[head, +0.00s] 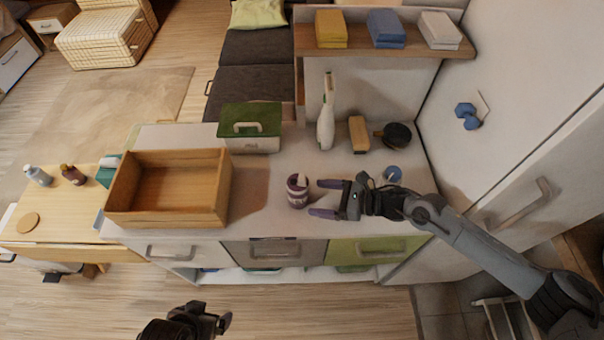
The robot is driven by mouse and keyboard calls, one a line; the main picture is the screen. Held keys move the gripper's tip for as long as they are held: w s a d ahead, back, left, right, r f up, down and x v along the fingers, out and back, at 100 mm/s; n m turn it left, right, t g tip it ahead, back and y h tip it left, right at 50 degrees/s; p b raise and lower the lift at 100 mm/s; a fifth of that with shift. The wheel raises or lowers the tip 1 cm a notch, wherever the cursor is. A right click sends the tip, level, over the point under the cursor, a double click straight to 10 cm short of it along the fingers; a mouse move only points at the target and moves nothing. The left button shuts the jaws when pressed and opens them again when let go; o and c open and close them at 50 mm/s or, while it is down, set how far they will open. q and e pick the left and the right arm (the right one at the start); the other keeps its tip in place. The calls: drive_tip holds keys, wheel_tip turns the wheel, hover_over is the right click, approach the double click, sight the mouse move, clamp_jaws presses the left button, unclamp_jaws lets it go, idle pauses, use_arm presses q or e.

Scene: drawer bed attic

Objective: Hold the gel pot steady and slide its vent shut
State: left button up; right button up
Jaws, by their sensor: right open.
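The gel pot (297,191), a small purple and white pot, stands upright on the white counter near its front edge. Its top shows a white part and a dark part; I cannot tell how far the vent is open. My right gripper (325,198) comes in from the right with its purple fingers spread, one behind the other. The fingertips point at the pot and are just right of it, with nothing between them. My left gripper (222,321) is low in the picture, in front of the counter and away from the pot; its fingers are too dark and small to read.
An open wooden box (168,214) stands left of the pot. Behind are a green-lidded case (250,125), a white bottle (326,115), a yellow block (358,134) and a dark round item (397,135). A blue round item (392,174) lies beside my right wrist.

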sight(302, 196)
drive_tip(key=shift+x, duration=3.1)
drive_tip(key=c, duration=1.1)
